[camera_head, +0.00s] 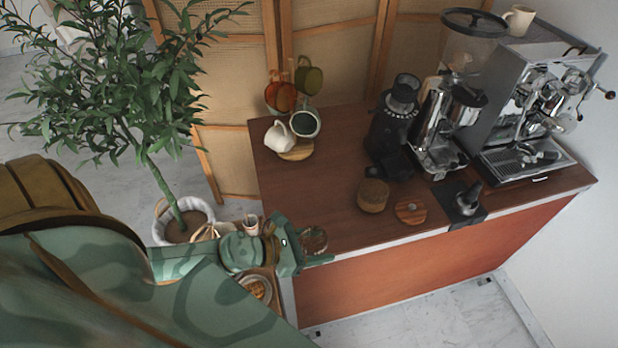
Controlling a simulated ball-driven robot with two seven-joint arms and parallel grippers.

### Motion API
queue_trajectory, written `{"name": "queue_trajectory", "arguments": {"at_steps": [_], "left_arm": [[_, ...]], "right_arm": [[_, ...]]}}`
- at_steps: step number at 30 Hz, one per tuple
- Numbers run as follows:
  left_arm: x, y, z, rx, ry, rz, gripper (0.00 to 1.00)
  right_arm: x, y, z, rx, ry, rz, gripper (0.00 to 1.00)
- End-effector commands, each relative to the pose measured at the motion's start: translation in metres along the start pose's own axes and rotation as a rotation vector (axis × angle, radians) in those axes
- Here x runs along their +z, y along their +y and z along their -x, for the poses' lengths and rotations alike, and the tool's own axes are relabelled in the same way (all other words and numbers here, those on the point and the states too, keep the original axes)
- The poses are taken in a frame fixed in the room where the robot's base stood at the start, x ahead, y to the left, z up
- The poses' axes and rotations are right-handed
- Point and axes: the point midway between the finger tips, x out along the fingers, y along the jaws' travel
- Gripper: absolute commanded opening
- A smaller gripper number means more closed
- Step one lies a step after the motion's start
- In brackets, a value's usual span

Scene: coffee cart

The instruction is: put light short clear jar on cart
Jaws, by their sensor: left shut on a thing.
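My left gripper (308,254) reaches in from the left at the cart's front left corner. It is shut on a small short jar (314,239), which looks clear with brownish contents. The fingers hide part of the jar. The jar appears over the left front edge of the brown cart top (335,205); I cannot tell whether it touches the surface. My right gripper is out of view.
A brown canister (373,196) and a round wooden piece (410,211) stand right of the jar. Behind are a mug tree (297,150), a grinder (392,125) and an espresso machine (530,95). The cart's left middle is clear. A plated pastry (256,288) sits below my arm.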

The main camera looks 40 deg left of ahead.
Motion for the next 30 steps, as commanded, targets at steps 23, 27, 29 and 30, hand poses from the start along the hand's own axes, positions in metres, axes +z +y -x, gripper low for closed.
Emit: {"name": "queue_trajectory", "arguments": {"at_steps": [23, 27, 29, 30], "left_arm": [[-0.03, 0.093, -0.067, 0.044, 0.004, 0.024, 0.19], [-0.047, 0.111, -0.085, 0.044, 0.004, 0.023, 0.19], [-0.051, 0.116, -0.089, 0.042, 0.004, 0.022, 0.19], [-0.052, 0.119, -0.09, 0.043, 0.004, 0.02, 0.19]], "right_arm": [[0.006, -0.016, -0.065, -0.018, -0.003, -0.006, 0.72], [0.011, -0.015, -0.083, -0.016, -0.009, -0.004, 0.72], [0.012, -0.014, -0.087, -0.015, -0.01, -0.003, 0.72], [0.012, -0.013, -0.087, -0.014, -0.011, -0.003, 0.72]]}}
